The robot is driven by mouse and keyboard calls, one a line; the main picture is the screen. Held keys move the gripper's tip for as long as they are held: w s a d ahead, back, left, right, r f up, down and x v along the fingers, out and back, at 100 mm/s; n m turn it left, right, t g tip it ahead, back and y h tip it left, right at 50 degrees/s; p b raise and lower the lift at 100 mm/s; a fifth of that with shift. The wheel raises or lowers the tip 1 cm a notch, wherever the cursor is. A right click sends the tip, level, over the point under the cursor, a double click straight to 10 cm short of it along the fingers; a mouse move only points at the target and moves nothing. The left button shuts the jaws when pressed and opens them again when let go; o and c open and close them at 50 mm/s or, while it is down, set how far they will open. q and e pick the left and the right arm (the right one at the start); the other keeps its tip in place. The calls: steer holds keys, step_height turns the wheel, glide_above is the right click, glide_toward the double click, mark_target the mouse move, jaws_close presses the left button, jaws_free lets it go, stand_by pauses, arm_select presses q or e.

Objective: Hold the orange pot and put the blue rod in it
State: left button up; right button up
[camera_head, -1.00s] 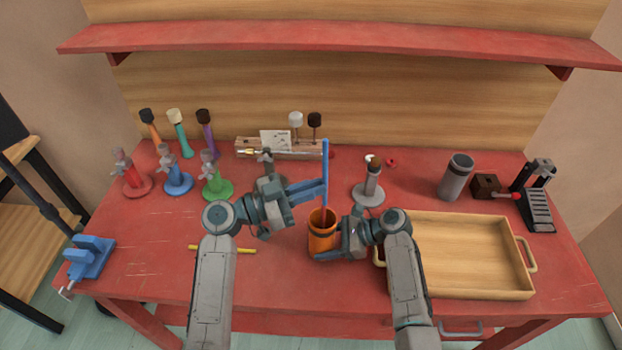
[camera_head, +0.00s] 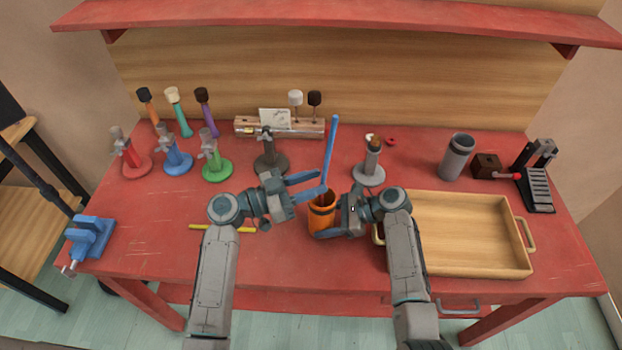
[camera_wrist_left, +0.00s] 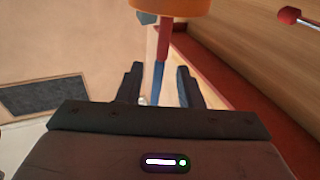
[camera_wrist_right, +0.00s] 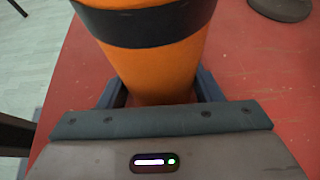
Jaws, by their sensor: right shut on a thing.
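The orange pot (camera_head: 321,218) has a dark band and is upright above the front middle of the red table. My right gripper (camera_head: 326,222) is shut on it from the right; the pot fills the space between the fingers in the right wrist view (camera_wrist_right: 158,70). The blue rod (camera_head: 330,150) stands in the pot, leaning slightly right. In the left wrist view its red lower part (camera_wrist_left: 163,40) runs into the pot's mouth. My left gripper (camera_head: 320,182) is open just above the pot, its fingers apart with the rod near their tips. The rod's lower end is hidden inside the pot.
A wooden tray (camera_head: 528,270) lies to the right of my right gripper. A yellow stick (camera_head: 236,229) lies under my left arm. Coloured stands, including a green one (camera_head: 216,170), are at the left. A grey stand (camera_head: 369,175) stands behind the pot.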

arm_select(q)
steer(key=shift+r, duration=0.25)
steer(key=shift+a, duration=0.1)
arm_select(e)
steer(key=shift+s+f, duration=0.1)
steer(key=shift+f, duration=0.05)
arm_select(q)
steer(key=v, duration=1.2)
stand_by(1.3)
arm_select(e)
steer(key=o, duration=0.8)
arm_select(q)
steer(key=shift+f, duration=0.1)
